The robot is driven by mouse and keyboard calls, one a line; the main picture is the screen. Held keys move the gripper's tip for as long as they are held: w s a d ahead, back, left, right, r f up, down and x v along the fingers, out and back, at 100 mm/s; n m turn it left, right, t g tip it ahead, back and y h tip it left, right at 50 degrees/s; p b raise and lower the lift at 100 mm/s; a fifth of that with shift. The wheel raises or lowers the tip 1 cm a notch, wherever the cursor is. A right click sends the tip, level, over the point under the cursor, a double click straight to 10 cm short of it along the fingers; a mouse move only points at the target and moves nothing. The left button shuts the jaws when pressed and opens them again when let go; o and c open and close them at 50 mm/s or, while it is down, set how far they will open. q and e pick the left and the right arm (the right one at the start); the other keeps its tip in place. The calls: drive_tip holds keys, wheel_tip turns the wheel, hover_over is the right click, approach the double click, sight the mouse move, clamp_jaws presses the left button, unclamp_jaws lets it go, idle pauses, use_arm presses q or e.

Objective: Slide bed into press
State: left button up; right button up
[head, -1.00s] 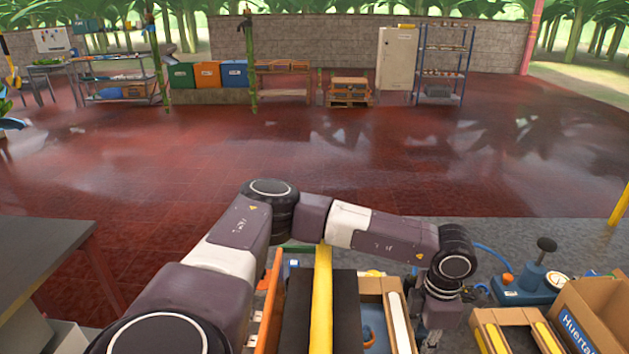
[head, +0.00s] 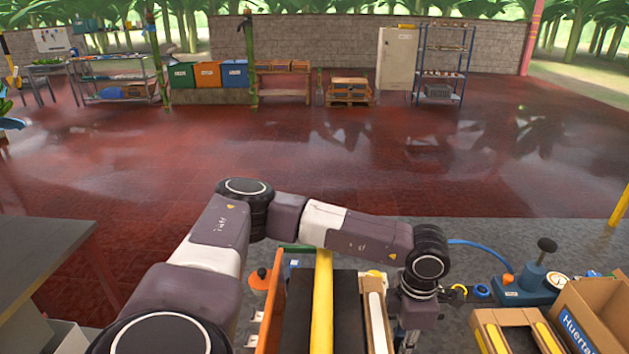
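My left arm comes in from the left, and its gripper (head: 408,338) points down at the bottom edge, right of a pale bar (head: 377,318). Its fingers are mostly cut off, so I cannot tell whether they are open or shut. A blue unit with a black knob and a gauge (head: 527,287) stands to the right, with a blue hose (head: 478,245) behind. I cannot tell whether it belongs to the press. I cannot pick out the bed with certainty. My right gripper is not in view.
A yellow bar (head: 322,300) and dark panels (head: 346,300) stand beside an orange board (head: 273,310) at the bottom centre. A wooden-edged tray (head: 487,322) and a cardboard box (head: 580,297) are at the right. The red floor beyond is open.

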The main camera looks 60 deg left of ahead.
sight(384, 323)
use_arm(q)
drive_tip(key=shift+s+a, duration=1.5)
drive_tip(key=shift+s, duration=0.3)
drive_tip(key=o, duration=1.4)
drive_tip(key=shift+s, duration=0.1)
drive_tip(key=o, duration=0.8)
drive_tip(key=shift+r+p, duration=2)
drive_tip(key=shift+r, duration=2)
